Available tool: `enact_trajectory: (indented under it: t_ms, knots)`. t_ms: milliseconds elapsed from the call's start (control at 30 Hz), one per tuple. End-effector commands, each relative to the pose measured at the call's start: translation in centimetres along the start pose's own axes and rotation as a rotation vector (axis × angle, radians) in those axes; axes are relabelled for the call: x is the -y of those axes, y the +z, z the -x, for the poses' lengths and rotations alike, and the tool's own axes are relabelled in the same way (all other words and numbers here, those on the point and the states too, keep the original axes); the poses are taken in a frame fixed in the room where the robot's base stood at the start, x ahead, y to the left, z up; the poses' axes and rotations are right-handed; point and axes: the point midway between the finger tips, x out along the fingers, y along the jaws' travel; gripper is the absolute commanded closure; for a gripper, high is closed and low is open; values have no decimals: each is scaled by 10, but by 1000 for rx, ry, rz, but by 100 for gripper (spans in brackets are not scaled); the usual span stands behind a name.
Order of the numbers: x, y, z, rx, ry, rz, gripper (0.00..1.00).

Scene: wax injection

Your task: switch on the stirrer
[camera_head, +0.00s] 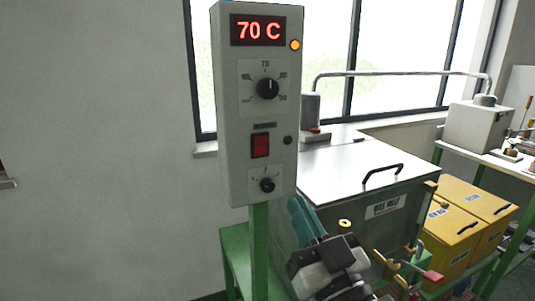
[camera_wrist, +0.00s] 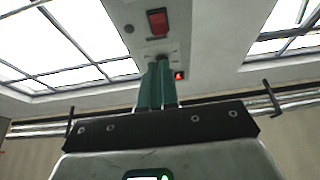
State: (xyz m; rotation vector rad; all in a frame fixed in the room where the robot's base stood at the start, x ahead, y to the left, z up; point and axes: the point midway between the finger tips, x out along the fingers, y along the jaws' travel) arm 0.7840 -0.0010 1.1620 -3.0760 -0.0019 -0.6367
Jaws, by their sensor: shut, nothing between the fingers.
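A grey control box (camera_head: 257,105) on a green post shows 70 C in red digits. Its large black dial (camera_head: 267,89) points up toward 70. Below it a red rocker switch (camera_head: 260,145) sits beside a small dark round button or lamp (camera_head: 288,140). A smaller black knob (camera_head: 267,185) is at the bottom. My gripper (camera_head: 298,205), with teal fingers, is shut and empty, just right of the box's lower edge in the head view. In the wrist view the shut fingertips (camera_wrist: 159,62) overlap the box's lower end, below the red switch (camera_wrist: 157,22). I cannot tell whether they touch.
A steel wax melt tank (camera_head: 355,165) with a black lid handle (camera_head: 383,174) stands right of the box. Yellow bins (camera_head: 450,228) stand at right.

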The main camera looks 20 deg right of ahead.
Motion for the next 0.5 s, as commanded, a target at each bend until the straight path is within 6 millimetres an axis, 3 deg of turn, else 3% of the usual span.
enact_trajectory:
  t_ms: [300, 500]
  knots:
    - [0, 0, -3, 2, 1, 0, 100]
    - [0, -3, -27, 2, 2, 1, 100]
